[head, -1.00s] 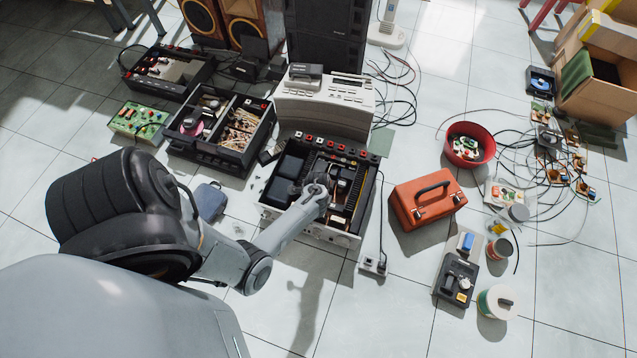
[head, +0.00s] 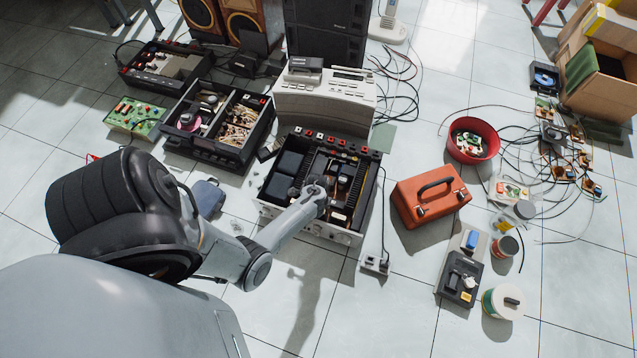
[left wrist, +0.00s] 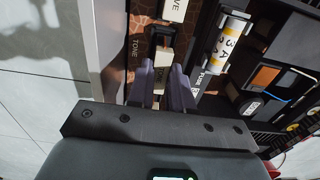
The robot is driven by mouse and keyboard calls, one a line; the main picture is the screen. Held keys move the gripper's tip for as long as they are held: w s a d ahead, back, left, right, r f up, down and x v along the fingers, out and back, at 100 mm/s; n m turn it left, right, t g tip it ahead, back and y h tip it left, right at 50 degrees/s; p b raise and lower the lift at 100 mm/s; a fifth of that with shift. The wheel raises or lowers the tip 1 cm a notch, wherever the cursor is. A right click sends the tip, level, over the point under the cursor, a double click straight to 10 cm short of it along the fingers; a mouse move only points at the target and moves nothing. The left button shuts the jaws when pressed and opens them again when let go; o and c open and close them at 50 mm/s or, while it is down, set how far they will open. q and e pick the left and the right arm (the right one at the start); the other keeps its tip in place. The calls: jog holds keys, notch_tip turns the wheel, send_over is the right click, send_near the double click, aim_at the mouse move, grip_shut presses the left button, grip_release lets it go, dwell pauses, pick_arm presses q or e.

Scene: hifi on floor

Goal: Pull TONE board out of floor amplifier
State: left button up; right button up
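The floor amplifier (head: 345,232) stands open on the tiles, its inside showing. My left gripper (head: 318,190) reaches down into its middle. In the left wrist view a brown board lettered TONE (left wrist: 132,48) lies inside the amplifier (left wrist: 93,40). A pale tab (left wrist: 162,62) stands between the two fingers of my left gripper (left wrist: 162,75). The fingers lie close along both its sides; I cannot tell whether they press on it. The tab's lower end is partly hidden by the fingers. My right gripper is out of view.
A yellow-and-white cylinder (left wrist: 228,42) and another pale tab (left wrist: 174,9) sit close to the fingers. A silver hi-fi unit (head: 325,105) stands behind the amplifier, a black parts case (head: 258,142) to its left, an orange toolbox (head: 430,200) to its right.

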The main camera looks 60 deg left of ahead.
pick_arm(q)
grip_shut()
jog(key=shift+c, duration=0.6)
grip_release()
grip_shut()
jog(key=shift+r, duration=0.15)
jog(key=shift+r+p, duration=0.8)
jog(key=shift+p, duration=0.35)
notch_tip(320, 180, up, 4)
jog(key=p, duration=0.4)
jog(key=shift+f, duration=0.1)
jog(key=shift+r+p, duration=0.95)
jog(key=shift+p, duration=0.4)
jog(key=shift+f, duration=0.1)
